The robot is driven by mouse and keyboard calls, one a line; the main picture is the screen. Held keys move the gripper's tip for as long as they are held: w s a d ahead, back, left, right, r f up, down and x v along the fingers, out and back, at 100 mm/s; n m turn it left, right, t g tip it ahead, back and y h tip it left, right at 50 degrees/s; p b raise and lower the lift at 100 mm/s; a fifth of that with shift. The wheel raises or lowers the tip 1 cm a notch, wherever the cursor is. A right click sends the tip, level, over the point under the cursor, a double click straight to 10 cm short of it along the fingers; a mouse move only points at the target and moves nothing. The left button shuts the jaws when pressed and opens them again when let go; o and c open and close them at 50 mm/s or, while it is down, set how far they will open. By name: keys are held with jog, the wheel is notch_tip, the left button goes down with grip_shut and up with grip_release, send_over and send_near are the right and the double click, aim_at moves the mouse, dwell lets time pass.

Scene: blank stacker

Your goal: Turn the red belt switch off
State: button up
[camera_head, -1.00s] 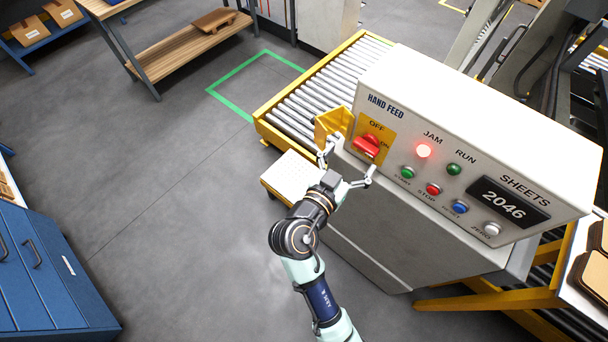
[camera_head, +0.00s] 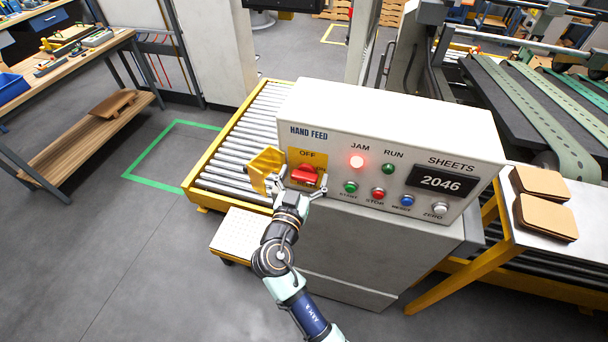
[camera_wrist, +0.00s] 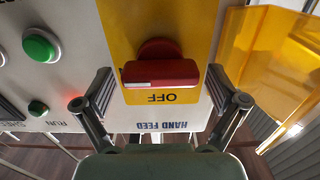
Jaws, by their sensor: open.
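The red belt switch (camera_head: 305,175) is a rotary knob on a yellow plate (camera_head: 293,157) at the left end of the HAND FEED panel. OFF is printed above it; its handle bar lies crosswise to the OFF mark. My gripper (camera_head: 297,188) is open in front of the switch, with one finger to each side. In the wrist view the red switch (camera_wrist: 160,72) sits between and beyond the open fingers of my gripper (camera_wrist: 160,92), with OFF upside down below it. I cannot see either finger touching the knob. The yellow cover (camera_head: 265,168) stands swung open at the left.
The red JAM lamp (camera_head: 357,161) is lit. Green, red, blue and white buttons (camera_head: 351,187) line the panel right of the switch, under a display (camera_head: 441,180) reading 2046. A roller conveyor (camera_head: 240,135) lies behind at left. Open floor lies left of my arm.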

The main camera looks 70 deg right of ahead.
jog(key=c, duration=1.1)
jog(key=shift+c, duration=0.2)
jog(key=shift+n, duration=0.3)
jog(key=n, duration=0.3)
jog(key=shift+w+n, duration=0.15)
jog(key=shift+n, duration=0.25)
jog(key=n+p, duration=0.1)
jog(key=n, duration=0.3)
jog(key=shift+w+p, duration=0.15)
jog(key=shift+p, duration=0.2)
jog(key=n+p, duration=0.2)
jog(key=n, duration=0.3)
jog(key=shift+w+f, duration=0.1)
jog(key=shift+f, duration=0.05)
jog(key=shift+f+n+p, duration=0.15)
jog(key=shift+n+p, duration=0.4)
jog(key=shift+n, duration=0.55)
jog(key=shift+f+n+p, duration=0.1)
jog(key=shift+n+p, duration=0.45)
jog(key=shift+n, duration=0.55)
